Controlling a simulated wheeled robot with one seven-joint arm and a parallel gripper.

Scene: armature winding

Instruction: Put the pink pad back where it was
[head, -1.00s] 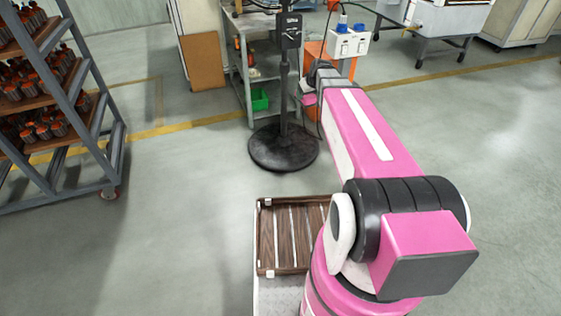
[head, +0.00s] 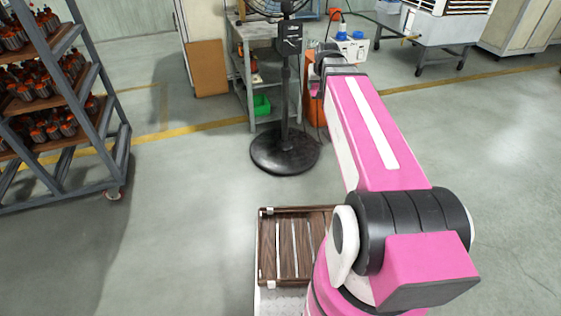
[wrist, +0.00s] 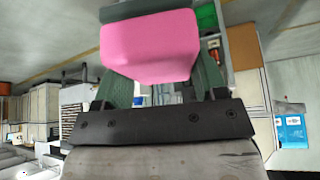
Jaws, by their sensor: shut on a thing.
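The pink pad (wrist: 150,48) is a rounded pink block, large and close in the wrist view. My gripper (wrist: 165,72) is shut on it, with a greenish-grey finger on each side. The pad is held up off any surface that I can make out. In the head view my own arm hides the gripper and the pad. The place the pad came from cannot be told from these frames.
A black pedestal fan (head: 285,155) stands on the floor ahead, near my arm. Behind it is a grey workbench (head: 250,90) with a green bin (head: 262,105). A rack of armatures (head: 75,105) is at left. A slatted wooden tray (head: 268,245) is low in front.

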